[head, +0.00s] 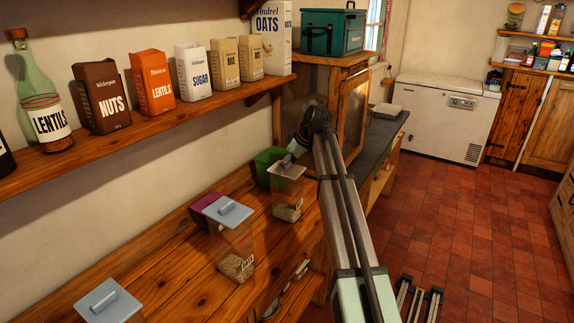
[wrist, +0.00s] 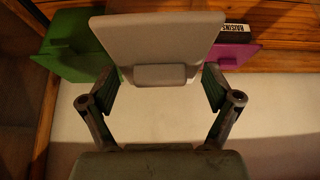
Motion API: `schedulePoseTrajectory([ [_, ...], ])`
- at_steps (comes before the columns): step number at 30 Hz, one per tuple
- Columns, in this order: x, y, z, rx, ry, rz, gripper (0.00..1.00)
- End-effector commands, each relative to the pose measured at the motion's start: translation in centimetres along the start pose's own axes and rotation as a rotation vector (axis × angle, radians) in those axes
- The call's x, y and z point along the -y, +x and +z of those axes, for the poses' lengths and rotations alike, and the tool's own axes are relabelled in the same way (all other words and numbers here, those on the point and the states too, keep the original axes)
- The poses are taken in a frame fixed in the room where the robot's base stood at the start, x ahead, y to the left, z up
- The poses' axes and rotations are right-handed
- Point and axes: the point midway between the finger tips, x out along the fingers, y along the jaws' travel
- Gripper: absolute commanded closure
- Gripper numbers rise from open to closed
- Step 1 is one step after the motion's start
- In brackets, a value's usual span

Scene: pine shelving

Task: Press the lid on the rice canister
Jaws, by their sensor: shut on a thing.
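My gripper (head: 291,161) is shut on the handle of a pale grey square lid (head: 288,170), seen over a clear canister (head: 288,198) with pale grain in its bottom. I cannot tell whether the lid is seated or slightly above the rim. The lid's flat plate (wrist: 160,38) fills the upper middle of the wrist view, with its handle (wrist: 160,75) between the fingertips (wrist: 160,84). The canister is hidden there. This canister's label cannot be read in the head view.
A similar lidded canister (head: 233,245) stands nearer on the wooden counter (head: 180,275), with another lidded one (head: 108,302) at the front. A shelf (head: 150,115) of labelled packs runs above.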

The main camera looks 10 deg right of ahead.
Motion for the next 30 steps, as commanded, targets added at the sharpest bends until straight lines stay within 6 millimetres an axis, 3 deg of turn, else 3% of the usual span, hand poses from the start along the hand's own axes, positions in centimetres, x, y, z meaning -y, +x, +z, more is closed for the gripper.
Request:
schedulePoseTrajectory([
  [12, 0.00, 0.07, 0.04, 0.000, 0.000, 0.000, 0.38],
  [13, 0.00, 0.07, 0.04, 0.000, 0.000, 0.000, 0.01],
  [30, 0.00, -0.08, -0.05, 0.000, 0.000, 0.000, 0.00],
])
